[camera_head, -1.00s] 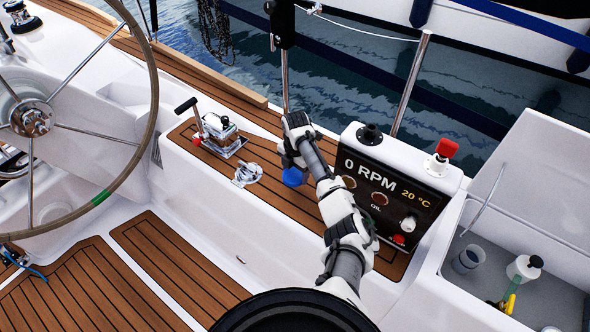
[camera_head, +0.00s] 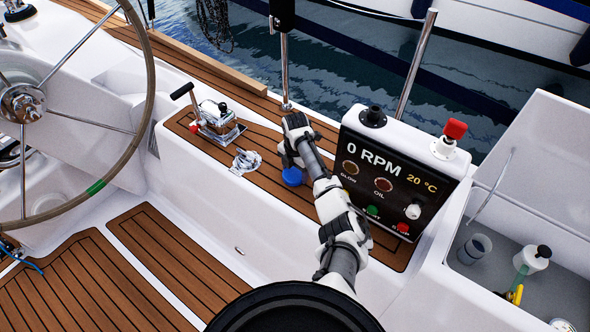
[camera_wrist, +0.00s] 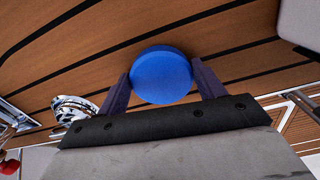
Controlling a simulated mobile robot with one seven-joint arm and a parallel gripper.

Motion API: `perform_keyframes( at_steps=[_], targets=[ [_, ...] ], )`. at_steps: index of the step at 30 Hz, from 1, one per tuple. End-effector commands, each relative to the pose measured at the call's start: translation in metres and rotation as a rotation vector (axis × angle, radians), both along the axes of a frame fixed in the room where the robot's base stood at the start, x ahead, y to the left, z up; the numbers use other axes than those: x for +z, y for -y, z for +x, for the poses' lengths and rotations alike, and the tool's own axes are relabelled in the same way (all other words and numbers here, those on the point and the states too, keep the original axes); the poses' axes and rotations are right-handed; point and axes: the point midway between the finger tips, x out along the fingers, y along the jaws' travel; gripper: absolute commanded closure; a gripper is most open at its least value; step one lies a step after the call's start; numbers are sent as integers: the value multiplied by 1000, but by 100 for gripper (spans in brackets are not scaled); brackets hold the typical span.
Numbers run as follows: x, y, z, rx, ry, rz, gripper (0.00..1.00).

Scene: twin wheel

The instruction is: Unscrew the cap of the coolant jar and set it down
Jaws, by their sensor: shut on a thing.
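A round blue cap (camera_wrist: 161,75) sits between the two dark fingers of my gripper (camera_wrist: 161,73) in the wrist view, with a finger on each side. In the head view the blue cap (camera_head: 293,177) shows under my gripper (camera_head: 290,162), over the teak strip beside the control panel. I cannot tell whether its underside touches the teak. No jar shows beneath the cap. An open cup-like container (camera_head: 474,249) and a white bottle with a black top (camera_head: 532,260) stand in the locker at right; I cannot tell whether either is the coolant jar.
The control panel (camera_head: 388,185) stands right of my arm. A chrome latch (camera_head: 246,161) and a throttle lever (camera_head: 213,122) are left of the gripper on the teak. The steering wheel (camera_head: 148,110) is at far left. Bare teak lies around the cap.

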Motion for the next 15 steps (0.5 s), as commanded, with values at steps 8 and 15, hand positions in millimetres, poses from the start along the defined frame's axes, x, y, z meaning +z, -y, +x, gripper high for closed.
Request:
perform_keyframes(
  at_steps=[8, 15],
  targets=[
    [-3, 0, 0, 0, 0, 0, 63],
    [-6, 0, 0, 0, 0, 0, 29]
  ],
)
